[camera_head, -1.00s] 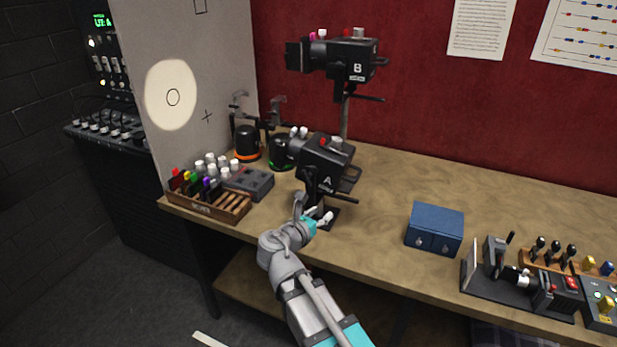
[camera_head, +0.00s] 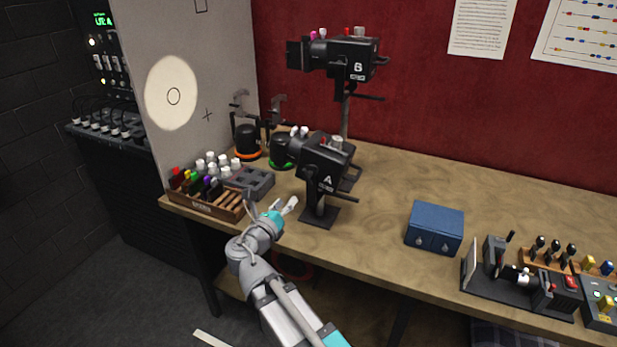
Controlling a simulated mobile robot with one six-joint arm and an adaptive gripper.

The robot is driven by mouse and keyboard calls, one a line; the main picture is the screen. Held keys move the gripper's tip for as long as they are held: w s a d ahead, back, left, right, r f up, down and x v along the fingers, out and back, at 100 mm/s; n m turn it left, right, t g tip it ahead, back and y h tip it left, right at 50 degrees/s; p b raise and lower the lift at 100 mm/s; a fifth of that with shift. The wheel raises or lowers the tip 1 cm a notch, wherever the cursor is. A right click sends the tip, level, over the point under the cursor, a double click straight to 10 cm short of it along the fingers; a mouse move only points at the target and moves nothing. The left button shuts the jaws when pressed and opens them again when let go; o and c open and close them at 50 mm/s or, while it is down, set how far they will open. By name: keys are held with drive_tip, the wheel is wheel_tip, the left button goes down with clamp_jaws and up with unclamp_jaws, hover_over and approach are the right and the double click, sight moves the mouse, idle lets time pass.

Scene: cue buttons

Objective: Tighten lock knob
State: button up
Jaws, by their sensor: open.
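Two black stage lamps stand on the bench. Lamp A (camera_head: 327,163) is the lower one, on a short post with a dark square base (camera_head: 320,215). Lamp B (camera_head: 338,60) is higher, on a tall post behind it. Each has a dark handle sticking out to the right below the body, and small coloured knobs on top. I cannot tell which part is the lock knob. My gripper (camera_head: 272,204) is open and empty, left of lamp A's base, near the bench's front edge and apart from the lamp.
A wooden rack (camera_head: 205,206) of coloured and white-topped pieces and a grey tray (camera_head: 250,181) lie left of my gripper. A blue box (camera_head: 435,227) stands to the right, with black devices beyond. The bench between lamp A and the blue box is clear.

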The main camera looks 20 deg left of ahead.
sight(305, 177)
drive_tip(key=w, duration=0.9)
drive_tip(key=w+d, duration=0.1)
drive_tip(key=w, duration=0.3)
drive_tip(key=shift+w, duration=0.15)
drive_tip(key=shift+c, duration=0.2)
clamp_jaws()
drive_tip(key=shift+d, duration=0.45)
drive_tip(key=shift+a, duration=0.35)
